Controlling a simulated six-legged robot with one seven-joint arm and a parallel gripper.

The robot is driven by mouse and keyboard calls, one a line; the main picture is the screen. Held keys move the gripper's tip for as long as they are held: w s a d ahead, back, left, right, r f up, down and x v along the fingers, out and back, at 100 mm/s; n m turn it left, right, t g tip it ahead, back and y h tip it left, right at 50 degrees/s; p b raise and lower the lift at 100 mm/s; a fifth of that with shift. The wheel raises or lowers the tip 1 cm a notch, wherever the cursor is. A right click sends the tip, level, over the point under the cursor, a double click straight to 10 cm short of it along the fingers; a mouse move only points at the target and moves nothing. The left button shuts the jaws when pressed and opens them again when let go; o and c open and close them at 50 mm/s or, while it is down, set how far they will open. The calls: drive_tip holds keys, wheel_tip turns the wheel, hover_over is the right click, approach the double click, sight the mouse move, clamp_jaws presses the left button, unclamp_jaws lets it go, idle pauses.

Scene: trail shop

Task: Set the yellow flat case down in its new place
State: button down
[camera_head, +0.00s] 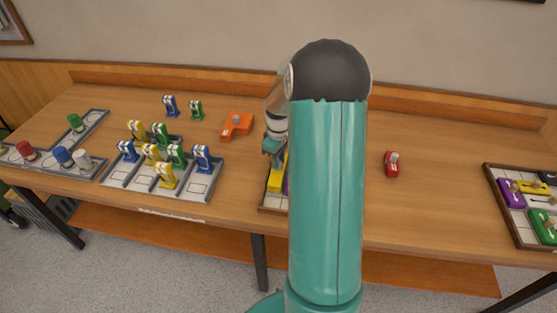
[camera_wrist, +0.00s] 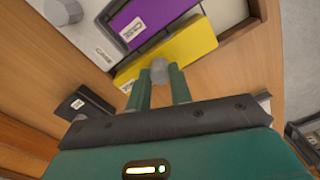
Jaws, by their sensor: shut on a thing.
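The yellow flat case (camera_wrist: 195,47) lies beside a purple case (camera_wrist: 150,22) in the wrist view, long sides about parallel. My gripper (camera_wrist: 159,76) is shut on its grey knob (camera_wrist: 160,64), one finger on each side. In the head view the yellow case (camera_head: 276,180) shows just below my gripper (camera_head: 274,150), over the wooden-rimmed tray (camera_head: 272,210). My arm hides most of this tray there. I cannot tell whether the yellow case rests on the tray floor or hangs slightly above it.
A pale case (camera_wrist: 92,32) and a black case (camera_wrist: 84,106) are close by in the wrist view. An orange piece (camera_head: 237,124) and a red piece (camera_head: 392,164) stand on the table (camera_head: 425,195). A second tray (camera_head: 510,215) holds cases at right; grey trays (camera_head: 195,190) are left.

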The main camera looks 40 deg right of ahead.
drive_tip(key=shift+f, duration=0.25)
drive_tip(key=shift+f, duration=0.2)
drive_tip(key=c, duration=1.3)
unclamp_jaws()
drive_tip(key=shift+o, duration=0.2)
